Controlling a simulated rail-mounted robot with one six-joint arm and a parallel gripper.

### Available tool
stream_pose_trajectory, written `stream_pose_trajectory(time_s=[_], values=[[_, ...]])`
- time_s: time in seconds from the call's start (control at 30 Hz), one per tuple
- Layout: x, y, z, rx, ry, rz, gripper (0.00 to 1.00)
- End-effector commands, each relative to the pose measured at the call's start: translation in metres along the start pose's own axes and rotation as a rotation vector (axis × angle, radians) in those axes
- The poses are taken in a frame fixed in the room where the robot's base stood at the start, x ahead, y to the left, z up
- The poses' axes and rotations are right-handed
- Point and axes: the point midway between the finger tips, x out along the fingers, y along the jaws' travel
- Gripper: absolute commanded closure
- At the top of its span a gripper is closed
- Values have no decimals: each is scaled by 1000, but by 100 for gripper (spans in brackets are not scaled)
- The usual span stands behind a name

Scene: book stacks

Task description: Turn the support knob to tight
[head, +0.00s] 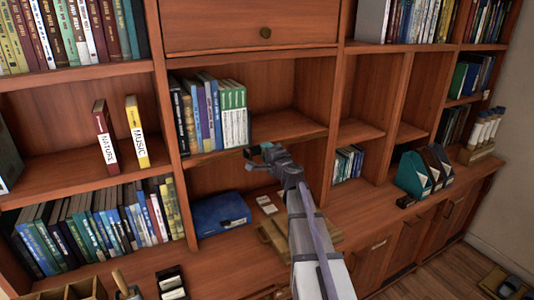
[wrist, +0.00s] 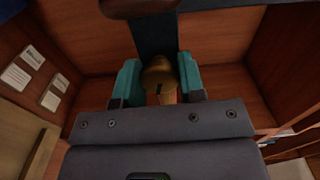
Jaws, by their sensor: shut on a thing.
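The support knob (wrist: 158,76) is a small rounded brass-coloured knob, seen in the wrist view between the two teal fingertips. My gripper (wrist: 160,82) is shut on it, with one finger on each side. In the head view my gripper (head: 262,155) is at the front of the middle bay, just under the shelf with the upright books. The knob cannot be made out in the head view. No mark showing how far the knob is turned can be read.
Upright books (head: 208,113) stand on the shelf beside my gripper. A blue box file (head: 220,213) and white cards (head: 266,204) lie on the counter below. Teal and dark holders (head: 413,175) stand to the right. NATURE (head: 105,140) and MUSIC (head: 137,132) volumes stand on the left shelf.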

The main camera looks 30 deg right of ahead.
Motion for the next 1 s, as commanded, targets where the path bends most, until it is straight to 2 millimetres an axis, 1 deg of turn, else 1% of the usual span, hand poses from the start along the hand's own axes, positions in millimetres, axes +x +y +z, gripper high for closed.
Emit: stream_pose_trajectory(time_s=[0.2,0.4,0.93,0.97,1.0], values=[[0,0,0,131,0,0,87],[0,0,0,203,0,0,87],[-1,0,0,231,0,0,87],[-1,0,0,230,0,0,63],[-1,0,0,230,0,0,59]])
